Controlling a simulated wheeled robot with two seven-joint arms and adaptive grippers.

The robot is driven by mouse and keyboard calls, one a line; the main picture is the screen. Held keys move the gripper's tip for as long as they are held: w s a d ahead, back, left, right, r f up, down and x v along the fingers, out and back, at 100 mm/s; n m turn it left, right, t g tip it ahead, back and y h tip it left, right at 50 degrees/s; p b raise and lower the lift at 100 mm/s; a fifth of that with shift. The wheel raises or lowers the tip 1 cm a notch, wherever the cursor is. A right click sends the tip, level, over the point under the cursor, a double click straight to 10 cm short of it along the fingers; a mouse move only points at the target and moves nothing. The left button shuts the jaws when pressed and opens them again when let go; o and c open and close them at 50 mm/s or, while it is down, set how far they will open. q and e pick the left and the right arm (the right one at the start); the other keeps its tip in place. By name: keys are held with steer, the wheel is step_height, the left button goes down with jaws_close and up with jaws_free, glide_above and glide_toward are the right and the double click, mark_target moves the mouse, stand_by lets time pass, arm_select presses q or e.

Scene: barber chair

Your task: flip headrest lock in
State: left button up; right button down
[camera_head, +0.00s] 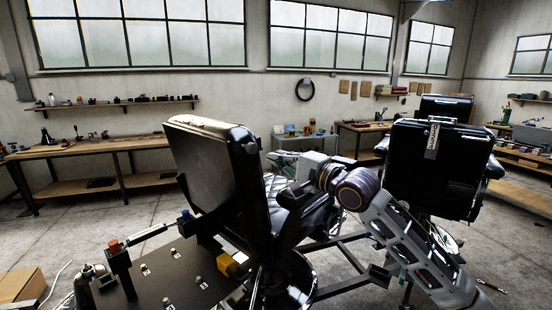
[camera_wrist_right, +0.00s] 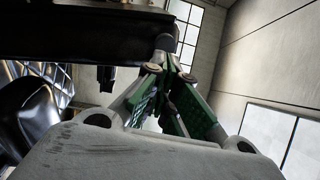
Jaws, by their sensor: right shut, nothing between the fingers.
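A black barber chair (camera_head: 215,185) stands left of centre in the head view, its tall back leaning. A second black padded chair back (camera_head: 440,170) stands at the right, with a silver metal bracket (camera_head: 432,141) at its top and a dark pad (camera_head: 445,107) above. I cannot tell for sure which part is the headrest lock. My right gripper (camera_head: 287,195) reaches in beside the chair back at left, small and partly lost against it. In the right wrist view its green-padded fingers (camera_wrist_right: 165,45) are shut and empty, their tips close to a dark beam (camera_wrist_right: 75,32). My left gripper is not in view.
A dark plate (camera_head: 165,285) with small fittings and a yellow block (camera_head: 232,264) lies at the lower left. A cardboard box (camera_head: 20,285) stands on the floor. Workbenches (camera_head: 100,148) line the back wall. A small black part (camera_wrist_right: 105,77) hangs below the beam.

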steer(key=b+v, duration=0.2)
steer(key=v, duration=0.6)
steer(key=shift+r, duration=0.1)
stand_by(0.4)
